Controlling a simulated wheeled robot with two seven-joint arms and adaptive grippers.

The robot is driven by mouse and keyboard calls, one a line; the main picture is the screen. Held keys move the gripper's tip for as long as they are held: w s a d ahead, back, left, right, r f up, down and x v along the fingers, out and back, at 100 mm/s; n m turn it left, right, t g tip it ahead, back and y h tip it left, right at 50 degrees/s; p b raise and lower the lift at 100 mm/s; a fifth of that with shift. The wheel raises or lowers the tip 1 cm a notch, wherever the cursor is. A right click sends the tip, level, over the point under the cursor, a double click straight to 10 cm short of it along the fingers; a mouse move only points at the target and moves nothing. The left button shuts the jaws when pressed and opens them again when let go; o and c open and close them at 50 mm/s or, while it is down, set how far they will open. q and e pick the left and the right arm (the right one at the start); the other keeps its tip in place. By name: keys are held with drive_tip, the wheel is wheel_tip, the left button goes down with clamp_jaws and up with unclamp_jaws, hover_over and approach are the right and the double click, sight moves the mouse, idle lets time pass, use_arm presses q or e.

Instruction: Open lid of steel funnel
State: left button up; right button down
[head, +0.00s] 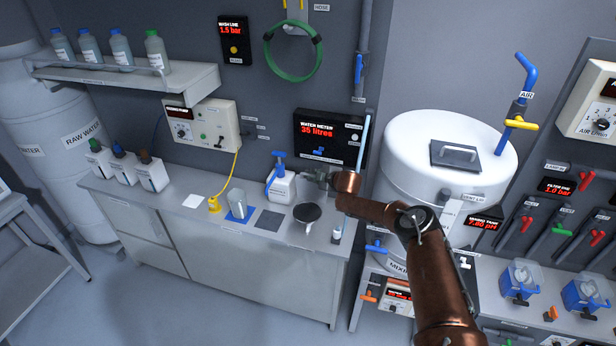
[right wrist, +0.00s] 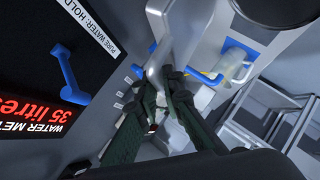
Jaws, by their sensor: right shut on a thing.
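No part is plainly marked as a steel funnel. A square grey plate with a bar handle (head: 456,154) lies flat on top of the white tank (head: 400,160) at the right, and looks like a closed lid. My right gripper (head: 318,178) is over the bench, well left of that plate. In the right wrist view its dark fingers (right wrist: 165,95) are closed in on something pale that I cannot make out, next to a pale body with blue parts. My left gripper is not in view.
A white jug with a blue top (head: 283,185) stands just left of my right gripper. A clear beaker (head: 238,205) on a blue mat is further left. A yellow-and-blue air valve (head: 520,123) rises right of the plate. The water meter panel (head: 330,137) is behind.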

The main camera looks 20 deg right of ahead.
idle(0.5)
drive_tip(key=c, duration=2.1)
unclamp_jaws()
drive_tip(key=shift+a, duration=0.1)
drive_tip(key=shift+s+f, duration=0.1)
drive_tip(key=shift+s+d, duration=0.3)
drive_tip(key=shift+s, duration=0.15)
drive_tip(key=v, duration=1.1)
drive_tip(key=shift+w+a+r, duration=0.1)
drive_tip(key=shift+a+r, duration=0.1)
drive_tip(key=shift+r, duration=0.2)
